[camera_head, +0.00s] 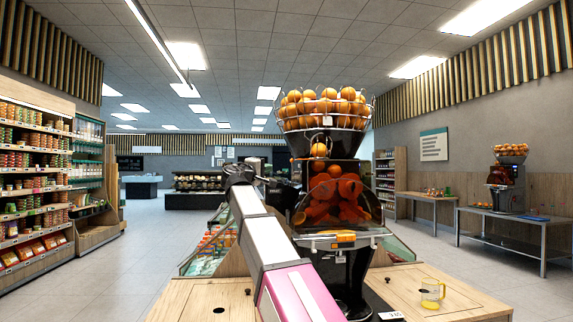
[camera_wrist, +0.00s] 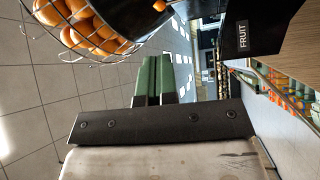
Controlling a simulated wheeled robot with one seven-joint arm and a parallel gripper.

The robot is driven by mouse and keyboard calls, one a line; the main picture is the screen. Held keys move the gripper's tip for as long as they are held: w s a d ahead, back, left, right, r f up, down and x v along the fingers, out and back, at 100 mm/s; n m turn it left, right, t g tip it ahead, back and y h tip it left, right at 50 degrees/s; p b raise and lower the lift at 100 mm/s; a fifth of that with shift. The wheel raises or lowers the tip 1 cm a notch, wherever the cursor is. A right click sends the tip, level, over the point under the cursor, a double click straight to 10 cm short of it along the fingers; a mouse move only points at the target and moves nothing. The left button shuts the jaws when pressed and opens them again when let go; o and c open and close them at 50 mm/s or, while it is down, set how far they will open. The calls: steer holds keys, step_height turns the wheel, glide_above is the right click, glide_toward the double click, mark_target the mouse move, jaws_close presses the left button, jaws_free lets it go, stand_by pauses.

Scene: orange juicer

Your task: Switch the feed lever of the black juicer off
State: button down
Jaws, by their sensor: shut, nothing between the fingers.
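The black juicer (camera_head: 352,262) stands on the wooden counter in the middle of the head view, with a wire basket of oranges (camera_head: 322,108) on top and oranges behind its dark clear front. My arm reaches up from the bottom to the juicer's left side. In the wrist view my gripper (camera_wrist: 152,72) shows its green fingers together, with nothing held. There, the orange basket (camera_wrist: 78,22) is at upper left and a black part of the juicer marked FRUIT (camera_wrist: 262,30) is at upper right. The fingers appear apart from both. I cannot make out the feed lever clearly.
A glass mug with a yellow handle (camera_head: 431,294) stands on the counter (camera_head: 460,306) at right. Shelves of goods (camera_head: 35,180) line the left. A second juicer (camera_head: 507,186) stands on a far table at right. The floor on both sides is open.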

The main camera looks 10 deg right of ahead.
mark_target(291, 161)
steer(key=x, duration=1.4)
steer(key=shift+d, duration=0.1)
steer(key=shift+w+r+n+g+y, duration=0.3)
steer(key=shift+r+n, duration=0.05)
steer(key=shift+n, duration=0.15)
steer(key=w+n+g+y, duration=0.1)
steer(key=w+r+n+g+y, duration=0.1)
steer(key=w+n+g, duration=0.1)
steer(key=w+n+g+y, duration=0.1)
steer(key=n, duration=0.1)
steer(key=shift+w+r+g, duration=0.3)
steer(key=shift+r+g, duration=0.05)
steer(key=shift+g, duration=0.05)
stand_by(0.4)
steer(key=shift+r, duration=0.15)
steer(key=shift+r, duration=0.65)
